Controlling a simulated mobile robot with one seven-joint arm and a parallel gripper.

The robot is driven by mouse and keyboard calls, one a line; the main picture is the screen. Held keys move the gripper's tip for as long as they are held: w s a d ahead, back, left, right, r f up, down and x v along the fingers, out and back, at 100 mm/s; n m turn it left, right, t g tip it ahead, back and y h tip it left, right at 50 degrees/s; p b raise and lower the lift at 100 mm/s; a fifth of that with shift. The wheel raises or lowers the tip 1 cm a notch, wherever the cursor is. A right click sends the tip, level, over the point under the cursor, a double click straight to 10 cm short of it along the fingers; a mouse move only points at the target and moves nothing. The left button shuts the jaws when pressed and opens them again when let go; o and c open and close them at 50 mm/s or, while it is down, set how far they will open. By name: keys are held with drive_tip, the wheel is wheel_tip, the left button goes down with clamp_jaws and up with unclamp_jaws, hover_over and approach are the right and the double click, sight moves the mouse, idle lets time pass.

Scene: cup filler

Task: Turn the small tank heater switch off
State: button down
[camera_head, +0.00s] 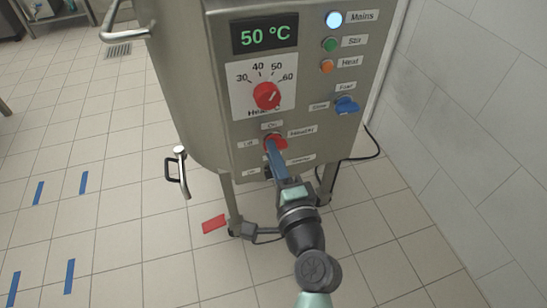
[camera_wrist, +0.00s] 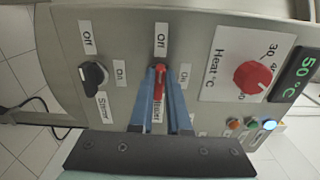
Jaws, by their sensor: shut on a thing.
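The heater switch is a red knob (camera_head: 281,143) low on the steel tank's front panel, with Off at its left, On above and a Heater label at its right. In the wrist view, turned sideways, the red knob (camera_wrist: 164,75) shows between my blue fingers, its grip lying along the line from the Off label (camera_wrist: 162,38) to the Heater label. My gripper (camera_head: 273,146) is shut on it; it also shows in the wrist view (camera_wrist: 160,72). The fingers hide part of the knob and the Heater label.
A black knob (camera_wrist: 93,75) sits beside the heater switch. Above are a red heat dial (camera_head: 267,95), a 50 °C display (camera_head: 265,36), a blue knob (camera_head: 346,104), a bright Mains lamp (camera_head: 334,20) and an orange Heat lamp (camera_head: 327,66). A tiled wall (camera_head: 470,110) stands at right.

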drive_tip(key=shift+f+n, duration=0.1)
drive_tip(key=shift+n, duration=0.2)
idle(0.4)
drive_tip(key=c, duration=0.9)
unclamp_jaws()
drive_tip(key=p+v, duration=0.1)
drive_tip(key=v, duration=1.2)
